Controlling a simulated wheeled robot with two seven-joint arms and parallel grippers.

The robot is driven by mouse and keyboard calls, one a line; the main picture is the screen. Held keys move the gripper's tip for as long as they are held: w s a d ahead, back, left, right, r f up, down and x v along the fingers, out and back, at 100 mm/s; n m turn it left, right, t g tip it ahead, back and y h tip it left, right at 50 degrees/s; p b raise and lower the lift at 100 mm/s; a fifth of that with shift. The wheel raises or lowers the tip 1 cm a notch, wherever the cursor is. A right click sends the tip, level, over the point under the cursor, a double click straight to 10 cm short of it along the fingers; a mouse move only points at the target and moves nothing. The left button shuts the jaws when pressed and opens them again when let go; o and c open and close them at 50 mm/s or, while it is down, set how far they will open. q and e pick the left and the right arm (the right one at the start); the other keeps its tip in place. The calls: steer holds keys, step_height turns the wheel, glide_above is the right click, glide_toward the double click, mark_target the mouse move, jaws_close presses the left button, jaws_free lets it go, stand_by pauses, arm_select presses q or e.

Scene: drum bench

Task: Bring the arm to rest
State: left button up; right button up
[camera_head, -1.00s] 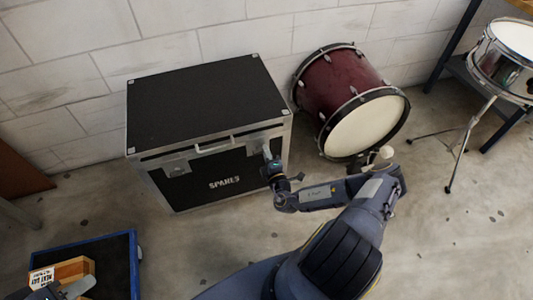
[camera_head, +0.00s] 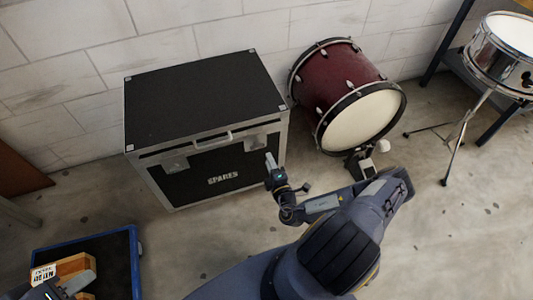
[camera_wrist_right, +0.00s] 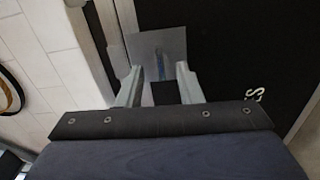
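My right gripper (camera_head: 271,160) is in front of the black case marked SPARES (camera_head: 205,165), near its right latch (camera_head: 256,141). In the right wrist view its two fingers (camera_wrist_right: 160,84) stand apart with nothing held between them, and the metal latch plate (camera_wrist_right: 150,46) shows just beyond. The case lid (camera_head: 200,100) is down. My left gripper (camera_head: 78,285) is at the bottom left corner, beside a small brown carton (camera_head: 70,268). Most of it is cut off, and I cannot tell whether it is open.
A blue-edged black tray or cart top (camera_head: 115,255) holds the carton at bottom left. A dark red bass drum (camera_head: 335,80) lies on its side right of the case, with a pedal (camera_head: 362,165) before it. A snare (camera_head: 503,45) stands at far right. Floor between is clear.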

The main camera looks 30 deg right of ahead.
steer(key=shift+s+a, duration=0.1)
steer(key=shift+s, duration=0.45)
